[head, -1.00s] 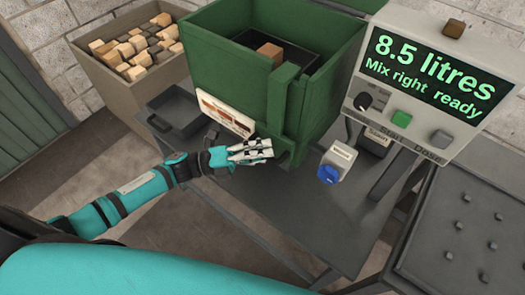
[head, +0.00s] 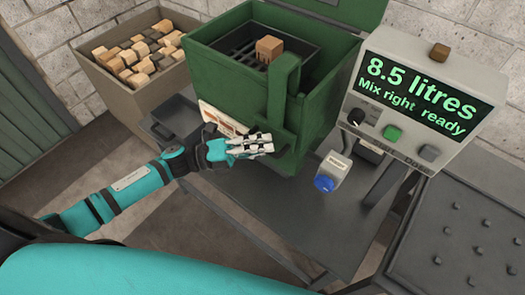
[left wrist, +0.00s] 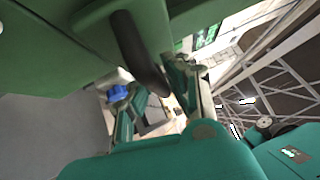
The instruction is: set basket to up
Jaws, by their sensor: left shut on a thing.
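The dark slatted basket (head: 232,45) sits inside the green tank (head: 225,75), high enough that its grating shows, with a brown block (head: 270,47) on it. A green upright lever (head: 284,85) runs along the tank's front and rises above its rim. My left gripper (head: 266,144) is at the lever's lower end, shut on its handle. In the left wrist view a dark curved handle (left wrist: 138,55) reaches down between the fingers of my left gripper (left wrist: 152,98). The exact grip is partly hidden. My right gripper is not in view.
A control box (head: 425,95) at right reads "8.5 litres, Mix right ready". A small box with a blue knob (head: 324,183) stands on the grey table (head: 250,205). A bin of wooden blocks (head: 107,92) is at left, a dark tray (head: 172,122) beside the tank.

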